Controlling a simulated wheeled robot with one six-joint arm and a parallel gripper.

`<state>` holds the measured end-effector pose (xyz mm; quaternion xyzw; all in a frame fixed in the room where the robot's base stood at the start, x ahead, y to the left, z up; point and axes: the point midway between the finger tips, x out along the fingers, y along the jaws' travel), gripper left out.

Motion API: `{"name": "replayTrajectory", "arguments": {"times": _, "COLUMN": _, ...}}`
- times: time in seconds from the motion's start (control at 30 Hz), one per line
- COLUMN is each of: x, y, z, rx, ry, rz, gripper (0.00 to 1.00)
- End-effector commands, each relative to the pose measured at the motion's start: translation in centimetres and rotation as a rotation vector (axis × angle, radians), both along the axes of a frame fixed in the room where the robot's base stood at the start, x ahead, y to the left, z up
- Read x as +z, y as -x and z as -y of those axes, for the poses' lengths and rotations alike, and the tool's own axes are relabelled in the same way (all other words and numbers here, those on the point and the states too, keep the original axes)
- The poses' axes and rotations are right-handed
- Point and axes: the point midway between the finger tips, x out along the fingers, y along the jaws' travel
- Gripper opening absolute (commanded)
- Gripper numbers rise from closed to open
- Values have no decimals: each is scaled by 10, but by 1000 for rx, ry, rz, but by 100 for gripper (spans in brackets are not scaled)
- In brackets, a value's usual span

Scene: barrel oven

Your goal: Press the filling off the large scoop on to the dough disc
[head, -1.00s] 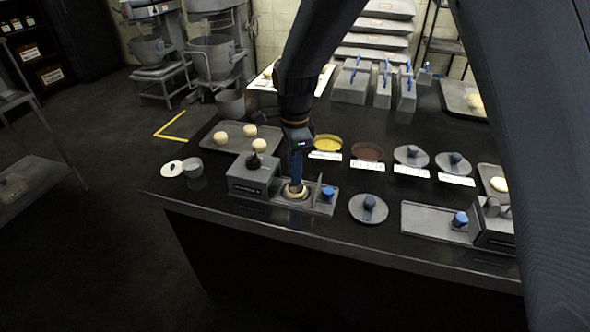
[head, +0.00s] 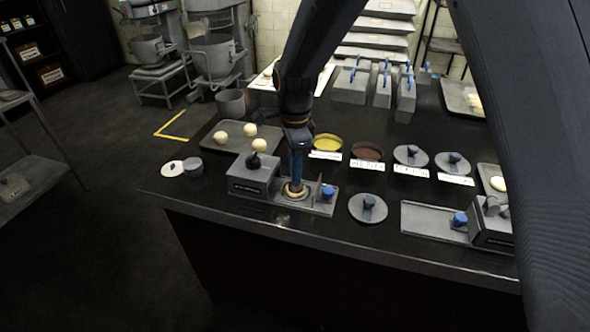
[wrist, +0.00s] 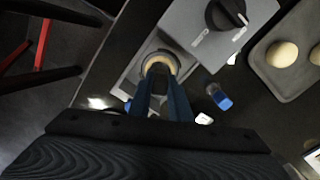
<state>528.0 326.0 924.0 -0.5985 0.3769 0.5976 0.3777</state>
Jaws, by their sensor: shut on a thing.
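The pale dough disc (head: 290,195) lies on a round seat in a grey station on the counter's front left part. It also shows in the wrist view (wrist: 160,62) as a pale ring around my fingertips. My gripper (head: 296,186) points straight down over the disc's middle, its blue fingers (wrist: 160,92) close together. It is shut on what appears to be the large scoop, mostly hidden between the fingers. The filling cannot be made out, and I cannot tell whether the scoop touches the dough.
A grey box with a dark knob (head: 252,176) stands left of the disc. A blue-topped piece (head: 328,193) and a thin upright plate are close on the right. A tray of dough balls (head: 215,146), yellow bowl (head: 327,142) and brown bowl (head: 367,151) are behind.

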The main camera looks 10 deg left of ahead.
Motion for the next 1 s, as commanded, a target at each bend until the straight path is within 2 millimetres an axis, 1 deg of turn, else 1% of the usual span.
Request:
{"name": "replayTrajectory", "arguments": {"times": 0.07, "x": -1, "y": 1, "z": 1, "rx": 0, "ry": 3, "rz": -3, "gripper": 0}}
{"name": "replayTrajectory", "arguments": {"times": 0.17, "x": 3, "y": 1, "z": 1, "rx": 0, "ry": 3, "rz": -3, "gripper": 0}}
{"name": "replayTrajectory", "arguments": {"times": 1.0, "x": 66, "y": 1, "z": 0, "rx": 0, "ry": 0, "rz": 0, "gripper": 0}}
